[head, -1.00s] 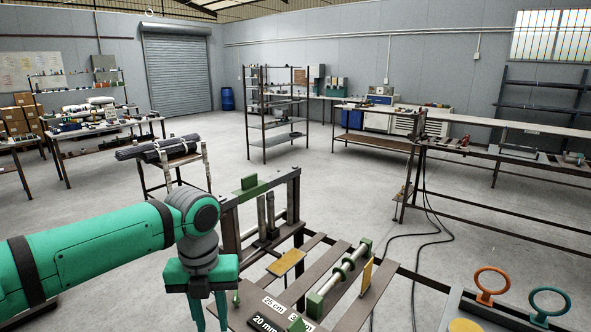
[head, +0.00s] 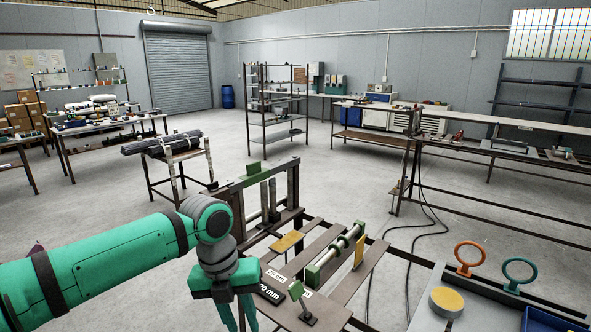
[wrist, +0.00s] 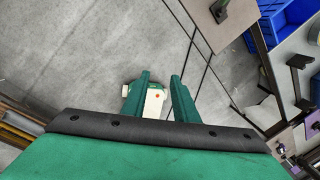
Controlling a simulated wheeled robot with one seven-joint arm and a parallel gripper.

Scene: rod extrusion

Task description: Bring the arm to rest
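My green arm (head: 95,268) reaches in from the left edge of the head view. It ends in a grey wrist and my gripper (head: 239,318), which points down at the left front of a steel-framed work table. The fingertips are cut off by the bottom edge there. In the wrist view my gripper (wrist: 160,76) shows two green fingers apart. Past the fingers is mainly bare grey floor.
The table's brown boards (head: 365,277) carry a silvery rod (head: 335,254) on green supports and a black label plate (head: 271,291). A grey bench with an orange ring (head: 470,257), a teal ring (head: 520,273) and a blue bin (head: 548,320) stands right. Cables (head: 432,215) lie on the floor.

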